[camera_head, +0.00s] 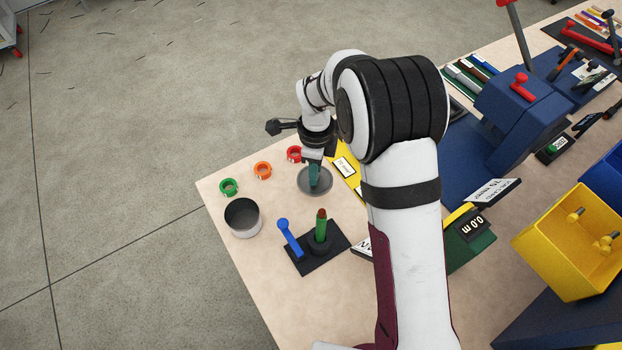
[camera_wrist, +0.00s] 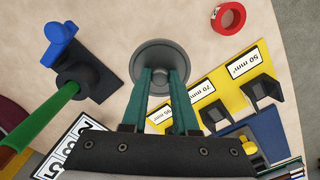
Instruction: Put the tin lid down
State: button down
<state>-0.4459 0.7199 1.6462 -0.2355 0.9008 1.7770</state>
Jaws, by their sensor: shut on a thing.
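The tin lid (camera_head: 325,189) is a round grey disc with a raised centre. It also shows in the wrist view (camera_wrist: 149,48). My gripper (camera_head: 314,186) points down over it, and its green fingers (camera_wrist: 161,73) are shut on the lid's middle. The fingers partly hide the grip point. The lid looks level and is at or just above the wooden table; I cannot tell if it touches. The open grey tin (camera_head: 243,230) stands upright near the table's left edge, apart from the lid.
Green (camera_head: 229,187), orange (camera_head: 263,170) and red (camera_head: 294,154) rings lie along the table's far-left edge. A dark base with a blue lever (camera_head: 290,239) and a green handle (camera_head: 320,232) stands in front of the lid. A yellow labelled board (camera_head: 347,166) is close on the right.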

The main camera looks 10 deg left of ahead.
jog(key=shift+a+f, duration=0.25)
jog(key=shift+f, duration=0.9)
jog(key=shift+a+f, duration=0.25)
jog(key=shift+f, duration=0.9)
jog(key=c, duration=0.7)
grip_release()
jog(key=shift+f, duration=0.1)
